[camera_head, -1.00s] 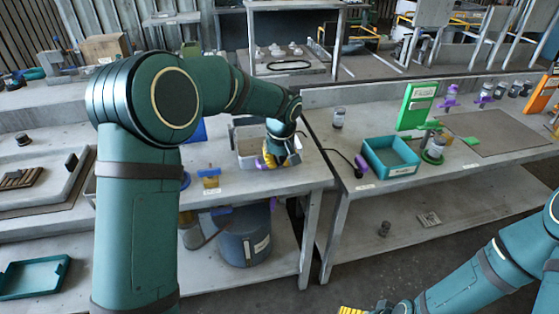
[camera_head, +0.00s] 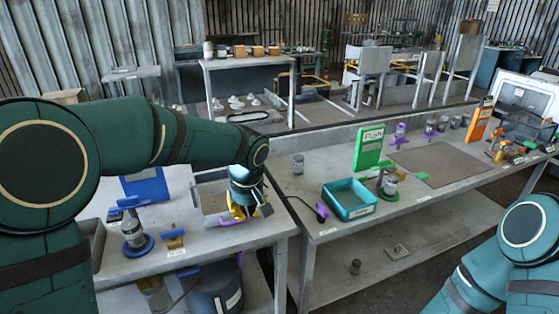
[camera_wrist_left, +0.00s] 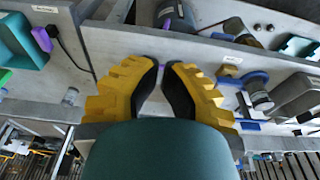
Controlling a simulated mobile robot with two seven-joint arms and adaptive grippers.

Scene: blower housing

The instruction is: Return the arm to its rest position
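My left arm (camera_head: 190,137) reaches in from the left in the head view. Its gripper (camera_head: 241,213) hangs at the front right of a grey bin (camera_head: 209,187), near the left bench's front edge. In the left wrist view, the yellow fingers of the left gripper (camera_wrist_left: 162,64) have dark pads that lean toward each other.
A purple-handled part (camera_head: 237,221) lies near the left gripper. A blue-based fixture (camera_head: 135,236) stands left on this bench. The right bench holds a teal tray (camera_head: 349,199), a green sign (camera_head: 369,147) and a jar (camera_head: 298,164). A dark gap separates the benches.

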